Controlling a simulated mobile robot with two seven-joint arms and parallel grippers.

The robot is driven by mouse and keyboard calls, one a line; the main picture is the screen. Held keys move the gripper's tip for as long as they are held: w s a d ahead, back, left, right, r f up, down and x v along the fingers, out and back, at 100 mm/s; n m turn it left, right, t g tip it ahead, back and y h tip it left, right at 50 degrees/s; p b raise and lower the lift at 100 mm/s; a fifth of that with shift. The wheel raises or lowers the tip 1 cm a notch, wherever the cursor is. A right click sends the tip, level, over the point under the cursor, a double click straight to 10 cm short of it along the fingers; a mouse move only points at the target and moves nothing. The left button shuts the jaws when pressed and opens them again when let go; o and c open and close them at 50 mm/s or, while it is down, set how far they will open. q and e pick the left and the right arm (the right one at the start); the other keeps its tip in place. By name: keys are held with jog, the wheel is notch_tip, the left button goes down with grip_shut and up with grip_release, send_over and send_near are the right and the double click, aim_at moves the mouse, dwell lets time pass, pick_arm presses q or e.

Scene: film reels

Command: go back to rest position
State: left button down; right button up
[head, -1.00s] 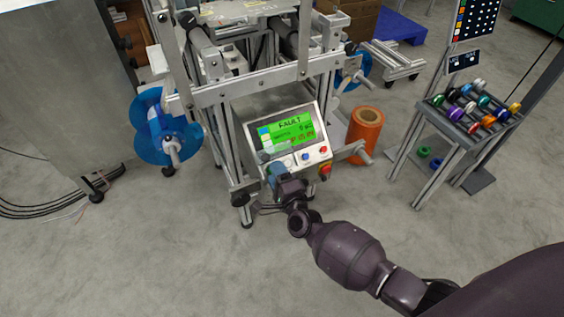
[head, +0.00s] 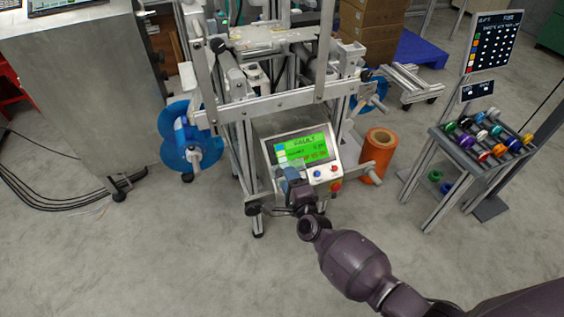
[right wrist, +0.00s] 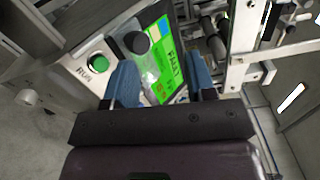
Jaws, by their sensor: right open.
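My right gripper (head: 288,176) is in front of the machine's control panel (head: 322,171), over its lower left part. In the right wrist view the two blue fingertips (right wrist: 163,82) are apart, and I see nothing held between them. The panel's green screen (head: 305,149) reads FAULT. The wrist view shows the same screen (right wrist: 171,62) beyond the fingers, with a green button (right wrist: 98,63) marked RUN to the left of them. Whether a finger touches the panel I cannot tell. My left gripper is not in view.
The machine frame (head: 270,103) stands behind the panel. A blue reel (head: 178,150) is at its left and an orange roll (head: 376,153) at its right. A rack of coloured spools (head: 455,138) stands further right. Cables (head: 50,205) lie on the floor at left. The front floor is clear.

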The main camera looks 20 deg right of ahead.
pick_arm(q)
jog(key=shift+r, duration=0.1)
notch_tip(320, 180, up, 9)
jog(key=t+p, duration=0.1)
jog(key=p, duration=0.9)
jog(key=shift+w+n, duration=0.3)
pick_arm(e)
jog(key=s+d+r+n+g, duration=0.2)
jog(key=s+n, duration=0.4)
jog(key=s, duration=0.6)
jog(key=s+d+r+n+g, duration=0.2)
jog(key=s+r+n, duration=0.2)
jog(key=s, duration=0.9)
jog(key=s+d+r+n+g, duration=0.3)
jog(key=s+n, duration=0.7)
jog(key=s, duration=0.3)
jog(key=shift+s+r+h, duration=0.15)
jog(key=shift+h, duration=0.15)
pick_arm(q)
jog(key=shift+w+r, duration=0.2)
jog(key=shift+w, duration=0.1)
